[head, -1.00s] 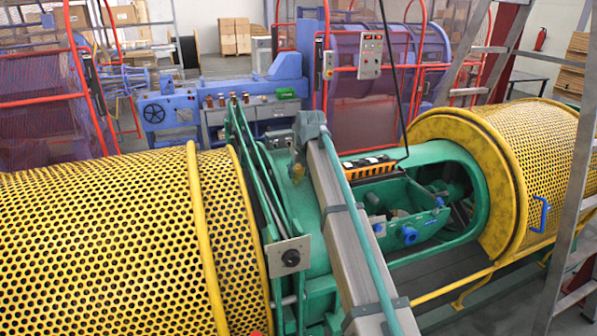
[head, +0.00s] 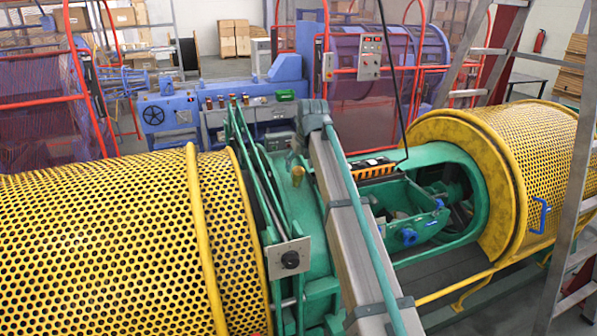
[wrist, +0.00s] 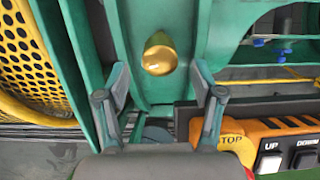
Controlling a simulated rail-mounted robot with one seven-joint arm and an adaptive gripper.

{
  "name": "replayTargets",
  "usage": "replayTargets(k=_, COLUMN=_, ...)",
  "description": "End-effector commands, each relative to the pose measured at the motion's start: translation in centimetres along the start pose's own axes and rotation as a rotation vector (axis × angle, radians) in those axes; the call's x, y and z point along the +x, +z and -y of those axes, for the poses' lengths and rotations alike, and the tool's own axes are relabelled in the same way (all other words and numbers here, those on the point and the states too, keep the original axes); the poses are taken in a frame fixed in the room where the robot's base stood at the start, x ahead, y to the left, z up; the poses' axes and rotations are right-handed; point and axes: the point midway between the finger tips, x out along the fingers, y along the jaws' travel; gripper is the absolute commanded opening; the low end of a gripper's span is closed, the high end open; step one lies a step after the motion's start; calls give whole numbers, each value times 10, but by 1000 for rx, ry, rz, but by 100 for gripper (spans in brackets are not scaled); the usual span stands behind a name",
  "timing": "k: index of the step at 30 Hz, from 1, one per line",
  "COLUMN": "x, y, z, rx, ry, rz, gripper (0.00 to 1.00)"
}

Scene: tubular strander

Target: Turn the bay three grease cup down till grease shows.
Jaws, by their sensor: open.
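The grease cup is a small brass, round-ended knob (wrist: 159,55) in the wrist view, on a green ledge of the strander. In the head view it stands upright (head: 298,174) on the green housing left of the open bay. My gripper (wrist: 162,76) is open and empty. Its two grey fingers are spread left and right, with the cup centred a little beyond their tips, apparently touching neither. I cannot judge the gap in depth. I cannot make out the fingers in the head view. No grease can be made out at the cup.
Yellow perforated guards (head: 100,240) and green bars (head: 262,180) stand left of the cup. The green cradle (head: 415,225) lies right.

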Motion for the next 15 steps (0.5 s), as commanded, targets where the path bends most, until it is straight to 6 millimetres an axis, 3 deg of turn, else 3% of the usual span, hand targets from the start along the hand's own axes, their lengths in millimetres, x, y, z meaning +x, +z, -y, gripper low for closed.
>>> replayTargets(k=7, x=-48, y=0, z=0, rx=0, ry=0, rz=1, gripper=67)
replayTargets(k=15, x=-72, y=0, z=0, rx=0, ry=0, rz=0, gripper=67)
